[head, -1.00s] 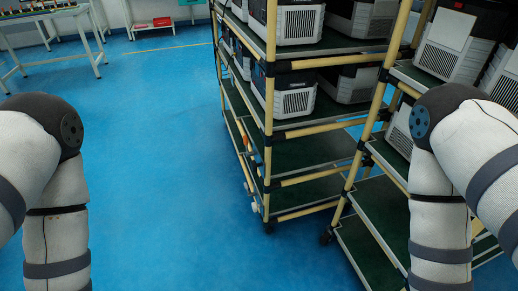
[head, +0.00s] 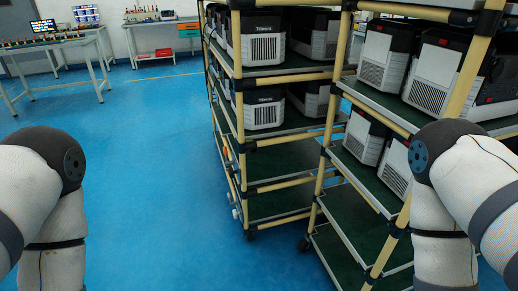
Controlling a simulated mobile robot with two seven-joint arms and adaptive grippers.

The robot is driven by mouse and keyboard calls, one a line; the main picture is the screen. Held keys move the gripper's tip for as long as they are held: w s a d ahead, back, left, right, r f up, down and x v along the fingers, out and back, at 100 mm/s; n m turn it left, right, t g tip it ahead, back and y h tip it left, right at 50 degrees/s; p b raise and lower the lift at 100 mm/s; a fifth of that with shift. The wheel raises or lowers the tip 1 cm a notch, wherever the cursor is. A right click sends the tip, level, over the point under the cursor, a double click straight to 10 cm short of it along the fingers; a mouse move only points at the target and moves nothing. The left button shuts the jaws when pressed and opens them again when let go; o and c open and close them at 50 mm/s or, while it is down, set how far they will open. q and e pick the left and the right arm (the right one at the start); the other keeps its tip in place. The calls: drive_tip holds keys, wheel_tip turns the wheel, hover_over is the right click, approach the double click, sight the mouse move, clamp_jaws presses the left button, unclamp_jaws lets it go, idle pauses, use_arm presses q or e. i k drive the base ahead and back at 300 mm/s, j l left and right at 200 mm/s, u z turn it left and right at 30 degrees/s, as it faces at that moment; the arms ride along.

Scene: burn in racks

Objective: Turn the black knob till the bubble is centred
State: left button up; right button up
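I see no black knob and no bubble level in the head view. My two arms show at the left and right edges, bent downward. Both grippers are below the bottom edge of the picture and out of view, so their state is hidden.
A rack with yellow posts and dark green shelves (head: 285,205) holds several grey-and-black units (head: 262,48). A second such rack (head: 355,215) stands closer, at right. Workbenches (head: 60,42) and (head: 165,22) stand at the back left. The blue floor (head: 150,150) at left and centre is clear.

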sight(231, 173)
drive_tip(key=i+j, duration=0.35)
drive_tip(key=i, duration=0.2)
drive_tip(key=i+j+z, duration=0.1)
drive_tip(key=i+j, duration=0.25)
drive_tip(key=i, duration=0.2)
